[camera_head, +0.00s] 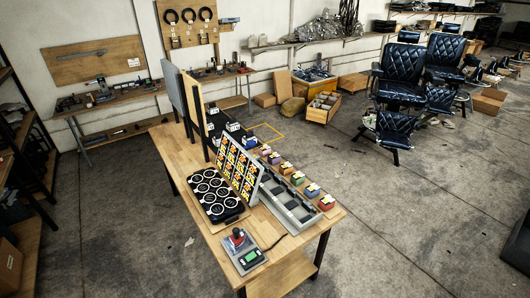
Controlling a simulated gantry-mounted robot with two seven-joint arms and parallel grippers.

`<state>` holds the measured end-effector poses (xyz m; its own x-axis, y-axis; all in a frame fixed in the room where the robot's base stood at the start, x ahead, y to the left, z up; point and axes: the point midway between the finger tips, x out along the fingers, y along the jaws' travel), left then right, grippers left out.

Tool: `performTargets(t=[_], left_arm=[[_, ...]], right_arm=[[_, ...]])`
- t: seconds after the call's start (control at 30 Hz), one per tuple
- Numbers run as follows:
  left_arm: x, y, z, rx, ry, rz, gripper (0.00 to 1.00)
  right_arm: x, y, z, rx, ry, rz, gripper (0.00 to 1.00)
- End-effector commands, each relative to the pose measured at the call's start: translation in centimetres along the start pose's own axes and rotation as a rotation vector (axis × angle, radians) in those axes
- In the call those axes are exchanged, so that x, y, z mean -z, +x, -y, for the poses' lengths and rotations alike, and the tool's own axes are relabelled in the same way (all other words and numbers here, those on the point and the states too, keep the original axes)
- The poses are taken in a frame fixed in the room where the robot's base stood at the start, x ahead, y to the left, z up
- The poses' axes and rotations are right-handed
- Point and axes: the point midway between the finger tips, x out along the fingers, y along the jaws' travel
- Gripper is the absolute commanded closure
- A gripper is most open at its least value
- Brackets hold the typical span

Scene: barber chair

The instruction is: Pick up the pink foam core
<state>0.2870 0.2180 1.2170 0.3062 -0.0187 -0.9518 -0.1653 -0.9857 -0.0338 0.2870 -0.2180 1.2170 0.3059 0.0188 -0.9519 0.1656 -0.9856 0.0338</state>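A row of small coloured blocks stands along the right edge of the wooden workbench (196,160). Neither of my grippers is in view.
A grey compartmented tray (287,212) lies left of the blocks. A tilted panel of colourful squares (239,167), a black board with white rings (209,189) and a device with a green screen (245,253) are also on the bench. Black padded chairs (402,75) stand farther back.

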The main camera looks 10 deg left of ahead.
Motion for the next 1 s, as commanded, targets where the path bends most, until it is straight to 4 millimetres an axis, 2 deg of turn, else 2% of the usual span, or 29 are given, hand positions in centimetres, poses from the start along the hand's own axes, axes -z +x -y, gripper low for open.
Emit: performTargets(t=[0.5,0.83,1.0], left_arm=[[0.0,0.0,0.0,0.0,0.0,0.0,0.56],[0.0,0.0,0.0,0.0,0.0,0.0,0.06],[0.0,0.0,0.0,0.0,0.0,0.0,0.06]], right_arm=[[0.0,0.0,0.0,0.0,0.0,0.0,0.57],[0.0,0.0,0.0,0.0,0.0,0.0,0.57],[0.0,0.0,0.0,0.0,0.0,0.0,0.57]])
